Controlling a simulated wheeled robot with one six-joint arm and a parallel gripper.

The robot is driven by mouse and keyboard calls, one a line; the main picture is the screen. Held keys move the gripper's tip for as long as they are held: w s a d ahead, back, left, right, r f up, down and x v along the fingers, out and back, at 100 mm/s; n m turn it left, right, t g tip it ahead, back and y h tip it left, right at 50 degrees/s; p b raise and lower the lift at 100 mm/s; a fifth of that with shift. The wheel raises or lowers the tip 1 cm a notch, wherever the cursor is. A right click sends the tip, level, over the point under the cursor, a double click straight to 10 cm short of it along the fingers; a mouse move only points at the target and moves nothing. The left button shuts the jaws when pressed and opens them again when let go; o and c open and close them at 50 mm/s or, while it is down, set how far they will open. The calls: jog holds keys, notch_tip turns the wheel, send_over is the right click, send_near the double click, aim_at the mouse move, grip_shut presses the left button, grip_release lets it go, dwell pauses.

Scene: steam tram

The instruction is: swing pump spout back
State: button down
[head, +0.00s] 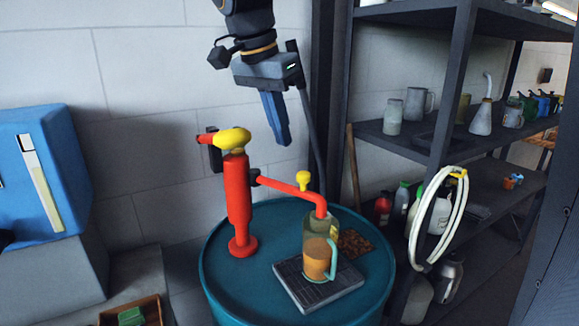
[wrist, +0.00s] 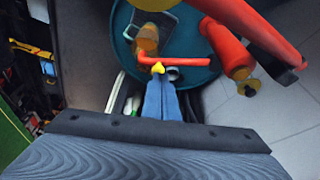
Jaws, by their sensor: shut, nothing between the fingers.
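A red pump (head: 239,205) with a yellow cap stands on a teal drum top (head: 225,283). Its red spout (head: 288,186) reaches right and bends down over a glass jug (head: 319,258) of amber liquid, which stands on a dark grate (head: 286,283). In the wrist view the spout (wrist: 185,62) and knob (wrist: 158,68) lie just beyond my blue fingertips. My gripper (head: 283,140) is shut and empty, above the spout and apart from it in the head view. In the wrist view the fingers (wrist: 160,85) overlap the knob's near side; contact cannot be told.
A dark shelf rack (head: 440,130) with bottles and mugs stands at the right, and a looped pale hose (head: 437,215) hangs on it. A blue box (head: 40,175) stands at the left. A brown patch (head: 354,242) lies behind the jug. The drum's front left is clear.

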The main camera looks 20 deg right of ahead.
jog(key=p+x, duration=0.2)
jog(key=x, duration=0.8)
jog(key=shift+p, duration=0.3)
